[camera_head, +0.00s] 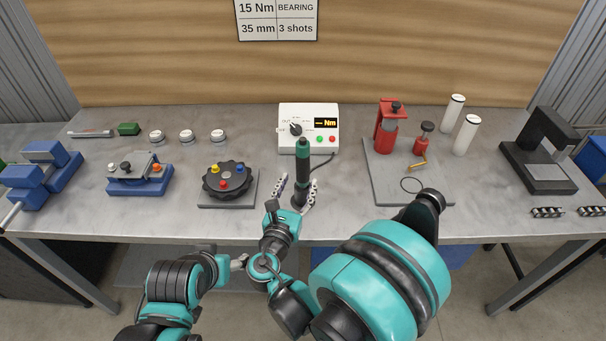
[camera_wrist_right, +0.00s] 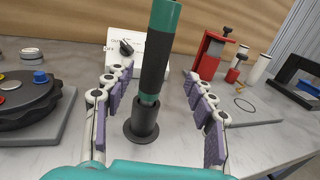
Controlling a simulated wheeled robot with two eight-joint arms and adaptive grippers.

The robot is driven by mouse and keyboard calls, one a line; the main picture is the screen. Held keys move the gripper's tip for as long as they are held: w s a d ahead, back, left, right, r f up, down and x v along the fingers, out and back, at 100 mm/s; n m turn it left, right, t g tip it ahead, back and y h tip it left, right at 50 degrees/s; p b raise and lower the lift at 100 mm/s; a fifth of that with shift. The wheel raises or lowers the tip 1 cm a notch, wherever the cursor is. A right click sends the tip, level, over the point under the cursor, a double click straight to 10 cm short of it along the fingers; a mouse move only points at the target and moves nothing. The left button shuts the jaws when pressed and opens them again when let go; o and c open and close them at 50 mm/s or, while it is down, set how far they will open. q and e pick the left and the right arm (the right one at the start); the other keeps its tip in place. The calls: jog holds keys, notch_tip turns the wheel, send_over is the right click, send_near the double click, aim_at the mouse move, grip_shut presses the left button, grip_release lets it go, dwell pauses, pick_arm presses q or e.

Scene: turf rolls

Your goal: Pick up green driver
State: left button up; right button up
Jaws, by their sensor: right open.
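The green driver (camera_head: 302,165) stands upright in a dark round holder on the grey table, in front of the white control box. It has a green top and a black grip. In the right wrist view the driver (camera_wrist_right: 155,65) rises between the fingers, and its holder (camera_wrist_right: 141,122) shows below. My right gripper (camera_head: 297,189) is open, with one set of fingers on each side of the driver. In the right wrist view the open gripper (camera_wrist_right: 158,105) shows clear gaps on both sides of the driver.
The white control box (camera_head: 309,112) stands behind the driver. A black dial fixture (camera_head: 228,180) is to the left. A grey plate (camera_head: 385,183) with a red press (camera_head: 387,130) is to the right. Bare table lies between these and the driver.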

aim_at(301, 170)
jog(key=x, duration=0.2)
jog(key=b+x, duration=0.1)
jog(key=x, duration=0.4)
jog(key=shift+w+a, duration=0.2)
jog(key=shift+w, duration=0.25)
grip_shut()
